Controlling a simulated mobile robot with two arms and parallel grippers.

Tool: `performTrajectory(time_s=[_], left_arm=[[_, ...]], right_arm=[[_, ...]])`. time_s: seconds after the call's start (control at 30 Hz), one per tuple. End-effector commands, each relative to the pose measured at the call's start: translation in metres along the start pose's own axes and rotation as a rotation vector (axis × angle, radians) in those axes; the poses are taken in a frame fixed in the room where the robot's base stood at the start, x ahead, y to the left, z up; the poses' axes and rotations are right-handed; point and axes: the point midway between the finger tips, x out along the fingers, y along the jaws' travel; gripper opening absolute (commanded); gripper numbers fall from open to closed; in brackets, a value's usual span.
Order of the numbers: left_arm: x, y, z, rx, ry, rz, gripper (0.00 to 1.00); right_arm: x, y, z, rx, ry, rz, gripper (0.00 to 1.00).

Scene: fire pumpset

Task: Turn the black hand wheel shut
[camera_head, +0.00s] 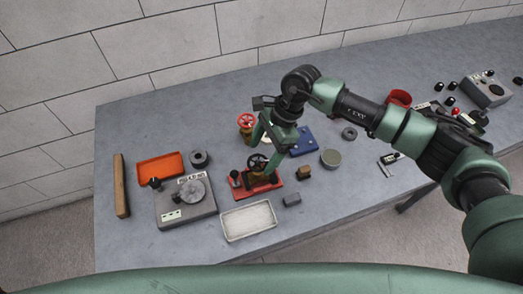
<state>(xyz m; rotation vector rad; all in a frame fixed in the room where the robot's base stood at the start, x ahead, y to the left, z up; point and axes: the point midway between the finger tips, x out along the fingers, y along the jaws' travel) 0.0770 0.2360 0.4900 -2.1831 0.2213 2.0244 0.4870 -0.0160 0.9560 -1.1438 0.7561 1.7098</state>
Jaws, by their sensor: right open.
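The black hand wheel (257,162) sits on top of a small brass-coloured valve on a red base plate (262,190), near the middle of the grey table. My right gripper (266,152) reaches in from the right and points down at the wheel. Its jaws are open, with a finger on either side of the wheel's area. I cannot tell whether a finger touches the rim. The gripper hides part of the wheel and valve. My left gripper is not in view.
A red hand wheel (246,121) stands just behind. A white tray (249,221) lies in front, and a grey device (185,202) and orange tray (160,168) are to the left. A blue block (302,142) and round tin (331,158) are to the right.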

Motion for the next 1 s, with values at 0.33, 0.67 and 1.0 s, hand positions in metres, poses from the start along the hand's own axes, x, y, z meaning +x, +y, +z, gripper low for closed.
performTrajectory(time_s=[0.33, 0.67, 1.0], left_arm=[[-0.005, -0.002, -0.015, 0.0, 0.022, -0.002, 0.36], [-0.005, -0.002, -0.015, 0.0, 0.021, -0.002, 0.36], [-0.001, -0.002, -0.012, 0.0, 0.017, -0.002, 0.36]], right_arm=[[0.016, 0.0, 0.0, -0.001, -0.001, 0.0, 0.75], [0.015, 0.0, 0.0, -0.001, -0.002, -0.001, 0.13], [0.016, 0.001, 0.0, 0.045, -0.002, -0.021, 0.13]])
